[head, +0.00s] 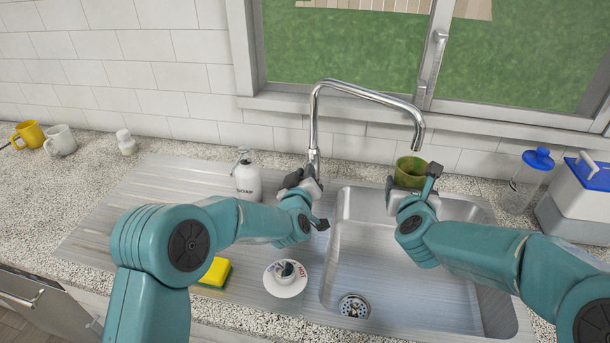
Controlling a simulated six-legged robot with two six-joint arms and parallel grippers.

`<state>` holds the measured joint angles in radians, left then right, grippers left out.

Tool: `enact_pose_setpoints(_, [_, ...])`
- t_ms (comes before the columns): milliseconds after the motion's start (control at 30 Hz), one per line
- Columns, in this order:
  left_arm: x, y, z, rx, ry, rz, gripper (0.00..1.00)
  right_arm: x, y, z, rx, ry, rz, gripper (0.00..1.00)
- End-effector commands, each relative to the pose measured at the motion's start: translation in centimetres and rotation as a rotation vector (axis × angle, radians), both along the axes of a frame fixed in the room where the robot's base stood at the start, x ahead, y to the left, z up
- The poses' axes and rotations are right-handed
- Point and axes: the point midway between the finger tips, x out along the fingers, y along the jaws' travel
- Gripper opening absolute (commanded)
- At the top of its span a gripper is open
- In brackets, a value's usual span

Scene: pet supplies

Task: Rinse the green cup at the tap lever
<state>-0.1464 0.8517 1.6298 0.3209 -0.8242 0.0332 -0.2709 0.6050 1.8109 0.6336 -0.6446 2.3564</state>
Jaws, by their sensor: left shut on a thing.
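The green cup (410,171) is upright below the tap's spout, over the back of the sink basin. My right gripper (412,188) has its fingers on either side of the cup and appears shut on it; the gripper hides the cup's lower part. The chrome tap (314,130) stands behind the basin's left edge, its spout arching right. My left gripper (306,197) is at the tap's base, shut on what appears to be the tap lever, which the gripper hides. I see no water stream from the spout.
A white soap bottle (246,181) stands left of the tap. Mugs (60,141) stand far left. A blue-lidded jar (527,181) and box (578,200) are right. The basin (390,290) is empty.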

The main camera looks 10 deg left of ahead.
Motion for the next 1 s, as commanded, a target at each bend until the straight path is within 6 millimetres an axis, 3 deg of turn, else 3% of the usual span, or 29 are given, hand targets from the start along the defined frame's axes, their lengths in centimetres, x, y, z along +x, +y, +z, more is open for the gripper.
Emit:
enact_pose_setpoints(33, [0.0,0.0,-0.1,0.000,0.001,-0.001,0.00,0.0,0.0,0.0,0.000,-0.001,0.000,0.41])
enact_pose_setpoints(67, [0.0,0.0,-0.1,0.000,0.001,-0.001,0.29,0.0,0.0,0.0,0.000,-0.001,0.000,0.41])
enact_pose_setpoints(100, [0.0,0.0,-0.1,0.000,0.001,-0.001,0.42,0.0,0.0,0.0,0.000,-0.001,0.000,0.41])
enact_pose_setpoints(133, [0.0,0.0,-0.1,0.000,0.001,-0.001,0.44,0.0,0.0,0.0,0.000,-0.001,0.000,0.41])
enact_pose_setpoints(433, [-0.1,0.0,0.0,0.000,0.000,-0.001,0.44,0.0,0.0,0.0,0.000,-0.001,0.000,0.41])
enact_pose_setpoints(567, [-1.2,-0.1,0.2,0.000,-0.001,-0.001,0.44,0.0,0.0,0.0,0.000,-0.001,0.000,0.41])
enact_pose_setpoints(1000, [-9.9,-0.5,1.3,0.000,0.001,-0.002,0.44,0.0,0.0,0.0,0.000,-0.001,0.000,0.41])
